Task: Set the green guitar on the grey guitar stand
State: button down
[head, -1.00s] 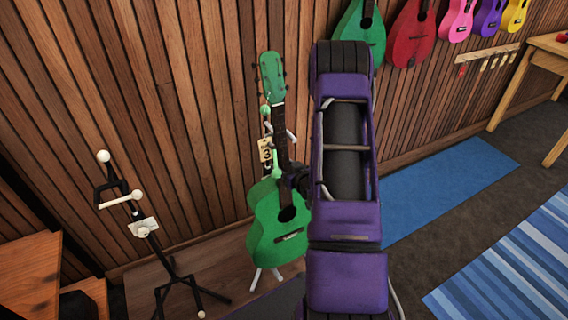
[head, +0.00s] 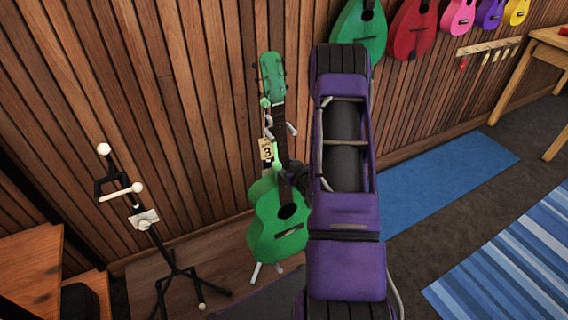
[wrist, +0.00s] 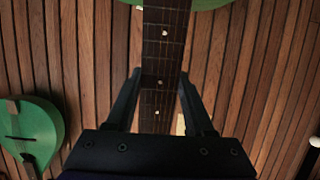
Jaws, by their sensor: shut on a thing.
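The green guitar (head: 278,222) is upright, leaning slightly, in front of the grey stand (head: 264,268). The stand's pale legs show below the guitar's body, and a pale arm shows beside the neck. A tag marked 3 (head: 266,149) hangs by the neck. My gripper (wrist: 160,80) is shut on the guitar's neck (wrist: 163,50), which runs between the two fingers in the wrist view. In the head view my purple arm covers most of the gripper. Whether the body rests on the stand's lower supports is hidden behind the guitar.
A black stand (head: 167,257) with white pads stands to the left. A wooden unit (head: 30,270) is at the lower left. Green (head: 360,28) and red (head: 414,30) instruments hang on the slatted wall. A blue mat (head: 440,195) and a striped rug (head: 515,260) lie on the right.

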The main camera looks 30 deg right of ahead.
jog(key=shift+w+r, duration=0.1)
jog(key=shift+r, duration=0.05)
jog(key=shift+c, duration=1.4)
grip_release()
jog(key=shift+o, duration=0.4)
jog(key=shift+s+f, duration=0.25)
jog(key=p+v, duration=0.1)
jog(key=v, duration=1.6)
jog(key=shift+r, duration=0.3)
